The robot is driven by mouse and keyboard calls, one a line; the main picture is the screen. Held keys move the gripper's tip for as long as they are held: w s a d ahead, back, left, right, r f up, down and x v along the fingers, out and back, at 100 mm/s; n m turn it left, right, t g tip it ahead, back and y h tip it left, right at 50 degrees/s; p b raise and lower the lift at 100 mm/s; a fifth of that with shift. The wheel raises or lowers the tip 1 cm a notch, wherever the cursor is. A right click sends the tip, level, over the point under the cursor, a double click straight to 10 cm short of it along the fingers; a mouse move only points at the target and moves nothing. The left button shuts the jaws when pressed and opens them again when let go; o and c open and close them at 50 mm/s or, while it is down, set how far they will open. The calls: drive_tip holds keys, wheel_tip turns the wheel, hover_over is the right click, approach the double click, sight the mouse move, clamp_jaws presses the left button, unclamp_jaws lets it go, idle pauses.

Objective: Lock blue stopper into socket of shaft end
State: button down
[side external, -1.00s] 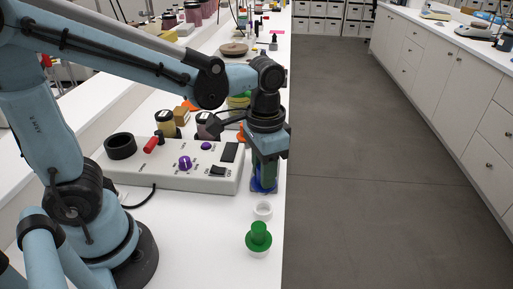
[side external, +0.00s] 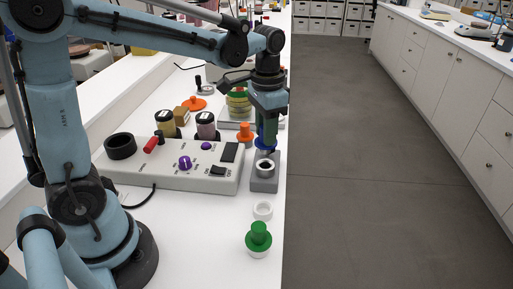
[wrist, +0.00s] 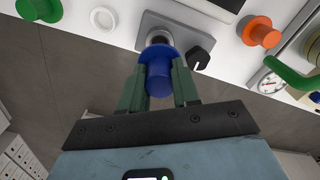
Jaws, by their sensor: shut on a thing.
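My gripper (side external: 266,136) is shut on the blue stopper (side external: 265,146), its green fingers pointing down. The stopper is above and slightly behind a dark-rimmed round socket (side external: 264,166) on a grey block (side external: 263,185) near the table's right edge. In the wrist view, the blue stopper (wrist: 158,80) sits between the two fingertips of my gripper (wrist: 159,88), its wide flange outward. Beyond it, the metallic round end (wrist: 158,37) shows on the grey block (wrist: 180,25), partly covered by the stopper. The exact gap between them cannot be told.
A green stopper (side external: 258,236) and a white ring (side external: 263,210) stand in front of the block. A white control panel (side external: 170,172) lies to the left. An orange stopper (side external: 245,133) and jars (side external: 205,124) stand behind. A black knob (wrist: 197,57) sits beside the socket.

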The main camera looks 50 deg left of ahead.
sight(266, 151)
drive_tip(key=shift+f, duration=0.15)
drive_tip(key=shift+f, duration=2.6)
drive_tip(key=shift+f, duration=0.3)
drive_tip(key=c, duration=0.8)
unclamp_jaws()
drive_tip(key=shift+o, duration=0.2)
drive_tip(key=shift+r, duration=0.1)
